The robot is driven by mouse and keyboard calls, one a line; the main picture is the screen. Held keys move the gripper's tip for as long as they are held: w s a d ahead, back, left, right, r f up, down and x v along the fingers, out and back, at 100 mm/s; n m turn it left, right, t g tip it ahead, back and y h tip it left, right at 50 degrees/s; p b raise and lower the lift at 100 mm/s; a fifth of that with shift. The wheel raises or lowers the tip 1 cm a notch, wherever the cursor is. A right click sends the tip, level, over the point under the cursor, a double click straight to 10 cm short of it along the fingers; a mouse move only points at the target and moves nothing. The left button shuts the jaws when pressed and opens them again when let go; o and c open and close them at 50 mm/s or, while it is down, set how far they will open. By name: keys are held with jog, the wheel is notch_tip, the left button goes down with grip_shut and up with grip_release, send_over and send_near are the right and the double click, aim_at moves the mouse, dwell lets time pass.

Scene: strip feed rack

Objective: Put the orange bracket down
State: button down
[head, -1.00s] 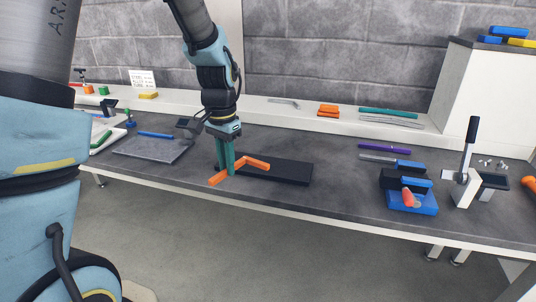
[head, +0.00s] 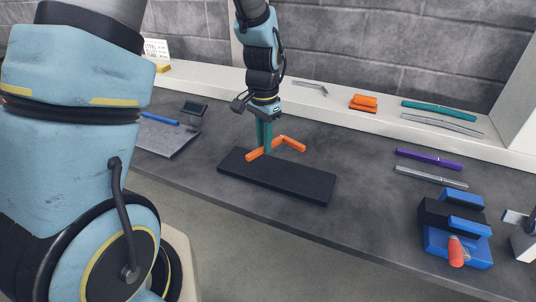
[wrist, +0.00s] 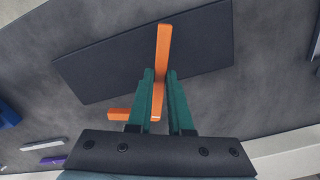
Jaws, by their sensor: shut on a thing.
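The orange bracket (head: 290,141) is L-shaped and sits between the teal fingers of my gripper (head: 264,150). In the wrist view my gripper (wrist: 158,112) is shut on one arm of the orange bracket (wrist: 163,50); its other arm sticks out to the left. In the head view the bracket is over the back edge of a flat black pad (head: 290,184). In the wrist view the long arm reaches over the black pad (wrist: 100,70) and the short arm lies past its edge. I cannot tell whether the bracket touches the pad or the bench.
A blue block fixture with a red-orange knob (head: 457,250) stands at the right. A purple bar (head: 428,158) and a grey bar (head: 430,177) lie behind it. Orange pieces (head: 363,103) and a teal strip (head: 438,111) lie on the back ledge. A grey plate (head: 165,138) lies at the left.

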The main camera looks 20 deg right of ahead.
aim_at(264, 166)
jog(key=shift+f+p, duration=0.65)
jog(key=shift+f, duration=1.95)
jog(key=shift+f, duration=0.1)
jog(key=c, duration=0.8)
grip_release()
jog(key=shift+c, duration=0.2)
notch_tip(264, 166, up, 12)
jog(key=b, duration=0.3)
jog(key=s+a+n+t, duration=0.1)
jog(key=s+a+n, duration=0.2)
jog(key=a+n, duration=0.9)
jog(key=a, duration=1.3)
jog(key=shift+a+t, duration=0.15)
jog(key=shift+t, duration=0.15)
